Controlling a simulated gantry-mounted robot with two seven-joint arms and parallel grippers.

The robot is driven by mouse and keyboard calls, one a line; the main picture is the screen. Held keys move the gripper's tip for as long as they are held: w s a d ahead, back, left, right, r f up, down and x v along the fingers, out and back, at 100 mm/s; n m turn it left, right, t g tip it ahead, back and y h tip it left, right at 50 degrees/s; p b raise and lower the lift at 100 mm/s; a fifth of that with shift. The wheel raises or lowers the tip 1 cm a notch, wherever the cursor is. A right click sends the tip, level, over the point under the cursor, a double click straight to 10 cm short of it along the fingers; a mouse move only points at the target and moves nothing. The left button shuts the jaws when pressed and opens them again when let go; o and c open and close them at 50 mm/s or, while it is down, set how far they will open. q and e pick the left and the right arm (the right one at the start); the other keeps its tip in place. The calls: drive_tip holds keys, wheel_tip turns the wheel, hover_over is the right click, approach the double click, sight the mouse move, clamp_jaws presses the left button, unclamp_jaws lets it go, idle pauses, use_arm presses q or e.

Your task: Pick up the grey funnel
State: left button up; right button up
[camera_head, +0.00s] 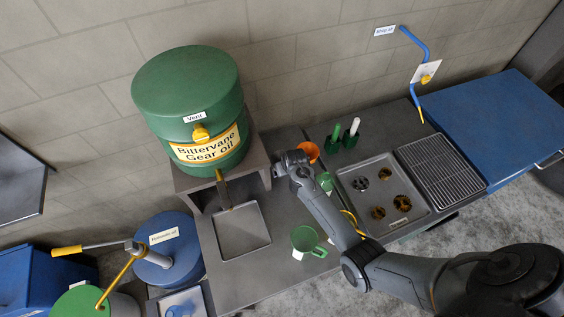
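I cannot make out a grey funnel in this view; it may be hidden behind my arm or too small to tell. My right arm reaches in from the lower right across the bench. My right gripper (283,168) is at its far end, beside the bench's back part, between the gear oil drum and an orange cup-like piece (308,151). Its fingers are too small and turned away to show whether they are open or what is between them. My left gripper is not in view.
A green gear oil drum (185,90) stands on a grey stand above a shallow grey tray (242,244). A green jug (305,240) sits near the front edge. A parts tray (361,218) with gears and a wire rack (441,172) lie right of my arm.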

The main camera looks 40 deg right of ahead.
clamp_jaws()
drive_tip(key=shift+r, duration=0.2)
idle(0.3)
